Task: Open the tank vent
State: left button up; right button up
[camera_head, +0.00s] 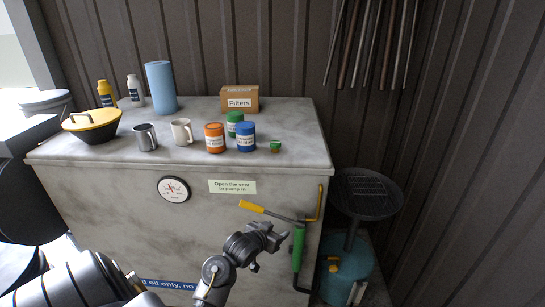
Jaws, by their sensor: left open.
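The tank (120,210) is a large grey, marbled box with a flat top. A label (232,187) on its front reads "Open the vent to pump in". A small green-capped piece (275,147) stands on the top near the front right; I cannot tell whether it is the vent. A yellow-ended lever (252,207) and a green upright part (298,248) are at the front right. My left gripper (274,238) is open and appears empty, in front of the tank, below the lever and left of the green part. My right gripper is not in view.
A round gauge (174,189) is on the tank front. Orange (214,138), blue (246,137) and green (234,122) cans, two mugs, a Filters box (240,98), a blue roll (161,88) and a yellow-topped bowl (92,124) stand on top. A teal drum (345,266) stands right.

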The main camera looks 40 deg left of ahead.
pick_arm(q)
jog(key=s+a+r+t+y+p, duration=0.1)
jog(key=a+r+t+p, duration=0.15)
jog(key=r, duration=1.05)
jog(key=n+t+y, duration=0.2)
jog(key=t, duration=0.1)
send_near(273, 146)
jog(key=shift+g, duration=0.25)
jog(key=x, duration=0.3)
jog(key=p+x, duration=0.1)
jog(key=x, duration=0.2)
jog(key=p+x, duration=0.1)
jog(key=x, duration=0.2)
jog(key=shift+r, duration=0.35)
jog(key=shift+w+f, duration=0.1)
jog(key=shift+w, duration=0.2)
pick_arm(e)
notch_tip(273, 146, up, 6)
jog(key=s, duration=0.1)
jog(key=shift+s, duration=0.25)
pick_arm(q)
jog(key=shift+c, duration=0.4)
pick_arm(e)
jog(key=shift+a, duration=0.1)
pick_arm(q)
jog(key=c, duration=0.9)
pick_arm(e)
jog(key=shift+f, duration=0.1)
